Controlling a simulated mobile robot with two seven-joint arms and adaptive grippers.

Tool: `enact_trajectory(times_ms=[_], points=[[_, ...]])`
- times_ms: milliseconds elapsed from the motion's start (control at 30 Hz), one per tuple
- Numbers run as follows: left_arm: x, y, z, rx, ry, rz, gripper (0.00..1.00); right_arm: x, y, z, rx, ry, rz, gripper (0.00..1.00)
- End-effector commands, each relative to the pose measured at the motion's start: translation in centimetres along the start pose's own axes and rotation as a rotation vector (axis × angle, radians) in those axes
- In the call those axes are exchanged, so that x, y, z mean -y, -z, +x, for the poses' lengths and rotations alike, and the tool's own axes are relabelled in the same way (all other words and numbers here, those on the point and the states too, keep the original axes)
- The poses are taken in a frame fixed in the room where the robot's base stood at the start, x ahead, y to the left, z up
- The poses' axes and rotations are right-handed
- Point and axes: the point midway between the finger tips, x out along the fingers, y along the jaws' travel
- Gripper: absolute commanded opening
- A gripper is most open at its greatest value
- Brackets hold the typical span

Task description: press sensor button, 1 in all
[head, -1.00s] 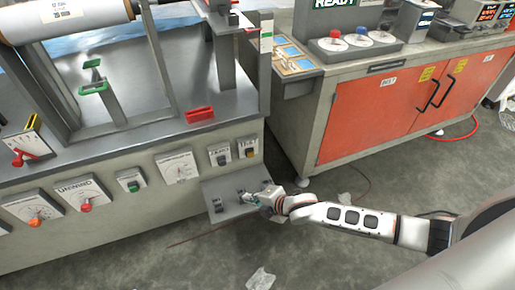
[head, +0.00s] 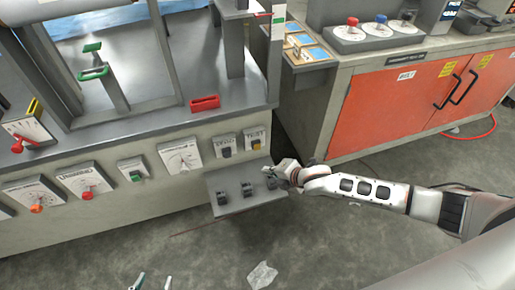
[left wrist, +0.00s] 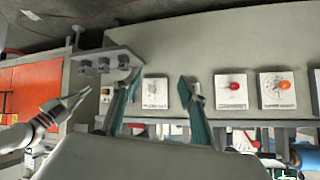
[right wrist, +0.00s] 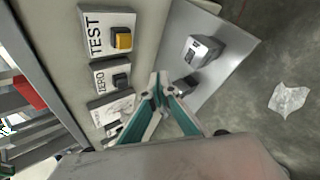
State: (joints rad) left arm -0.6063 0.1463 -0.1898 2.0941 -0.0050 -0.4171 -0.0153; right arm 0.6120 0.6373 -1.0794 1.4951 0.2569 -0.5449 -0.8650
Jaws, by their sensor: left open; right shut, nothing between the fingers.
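Labelled controls sit on the grey machine front: a TEST box with a yellow button (head: 256,144) and a ZERO box with a dark button (head: 227,152). No label reading "sensor" is legible. In the right wrist view the yellow TEST button (right wrist: 122,38) and the ZERO button (right wrist: 120,82) are at upper left. My right gripper (head: 268,172) is shut and empty, over the right end of the small shelf; its tips (right wrist: 158,82) show between the ZERO box and the shelf blocks. I cannot tell if it touches anything. My left gripper (head: 152,281) is open and empty, at the bottom edge.
A small grey shelf (head: 232,207) with several dark blocks juts from the machine below the buttons. Dials and a green button (head: 135,176) are to the left. An orange-doored cabinet (head: 385,105) stands right. Crumpled plastic (head: 262,274) lies on open floor.

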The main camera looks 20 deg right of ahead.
Motion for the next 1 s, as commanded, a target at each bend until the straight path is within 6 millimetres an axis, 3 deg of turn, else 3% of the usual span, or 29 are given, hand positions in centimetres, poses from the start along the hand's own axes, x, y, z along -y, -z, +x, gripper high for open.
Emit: enact_trajectory(times_ms=[133, 500, 1000], points=[[-0.5, -0.9, 0.4, 0.008, -0.009, -0.003, 0.42, -0.2, -0.7, 1.6, -0.003, 0.006, 0.003, 0.00], [-0.8, 0.9, 0.8, -0.031, -0.023, 0.007, 0.42, -2.8, -3.0, 4.7, -0.002, 0.005, 0.002, 0.00], [-0.8, 1.1, 0.9, -0.035, -0.020, 0.004, 0.42, -3.9, -3.9, 5.5, -0.001, 0.001, 0.002, 0.00]])
